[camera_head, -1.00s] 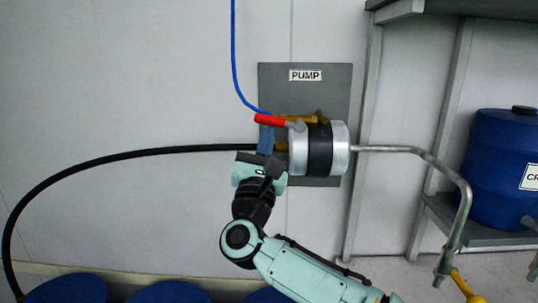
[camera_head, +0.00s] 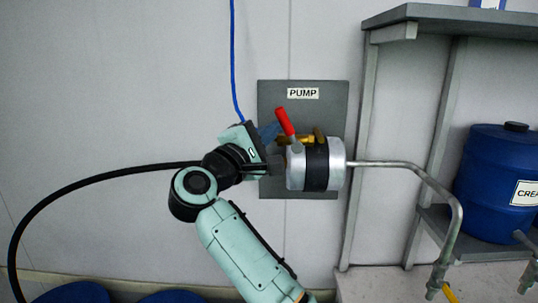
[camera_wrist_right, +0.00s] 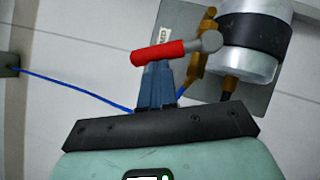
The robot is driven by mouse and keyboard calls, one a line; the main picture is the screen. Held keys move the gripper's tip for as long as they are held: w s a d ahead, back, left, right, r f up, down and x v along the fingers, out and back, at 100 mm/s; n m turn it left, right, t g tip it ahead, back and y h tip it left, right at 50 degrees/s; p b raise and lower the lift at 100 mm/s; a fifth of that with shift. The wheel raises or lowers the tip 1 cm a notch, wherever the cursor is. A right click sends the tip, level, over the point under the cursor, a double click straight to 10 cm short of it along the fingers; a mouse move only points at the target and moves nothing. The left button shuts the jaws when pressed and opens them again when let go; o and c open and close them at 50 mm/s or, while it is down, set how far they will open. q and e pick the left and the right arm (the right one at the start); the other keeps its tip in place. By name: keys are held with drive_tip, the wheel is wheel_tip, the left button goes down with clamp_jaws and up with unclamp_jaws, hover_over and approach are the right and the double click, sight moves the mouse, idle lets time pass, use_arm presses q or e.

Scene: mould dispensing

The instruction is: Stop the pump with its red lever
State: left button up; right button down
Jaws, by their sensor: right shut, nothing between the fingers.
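The pump (camera_head: 316,163), a silver cylinder with a black band, is mounted on a grey wall plate (camera_head: 331,103) labelled PUMP. Its red lever (camera_head: 285,121) points up, tilted to the left, from a grey pivot at the pump's left end. My right gripper (camera_head: 270,131) is at the left of the pump, close below and left of the lever. In the right wrist view its blue fingers (camera_wrist_right: 158,85) are together and empty, with their tips by the red lever (camera_wrist_right: 158,52). I cannot tell whether they touch it. My left gripper is not in view.
A blue air hose (camera_head: 234,60) comes down from above to the pump's left side. A black hose (camera_head: 90,180) curves off left. A metal outlet pipe (camera_head: 440,187) bends down at right, beside a grey shelf frame (camera_head: 362,130) and a blue drum (camera_head: 490,175).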

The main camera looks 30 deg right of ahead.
sight(283, 120)
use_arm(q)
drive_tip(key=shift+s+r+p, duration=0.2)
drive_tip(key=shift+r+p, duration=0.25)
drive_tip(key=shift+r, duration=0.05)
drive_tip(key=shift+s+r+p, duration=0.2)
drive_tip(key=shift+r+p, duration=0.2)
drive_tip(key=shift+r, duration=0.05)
use_arm(e)
drive_tip(key=shift+s+d+r+m+g+y, duration=0.2)
drive_tip(key=shift+s+d+r+m+g, duration=0.15)
drive_tip(key=shift+d+r+m, duration=0.2)
drive_tip(key=shift+s+d+r+m+g+y, duration=0.2)
drive_tip(key=shift+s+d+r+m+g, duration=0.1)
drive_tip(key=shift+d+r+m, duration=0.2)
drive_tip(key=shift+d, duration=0.1)
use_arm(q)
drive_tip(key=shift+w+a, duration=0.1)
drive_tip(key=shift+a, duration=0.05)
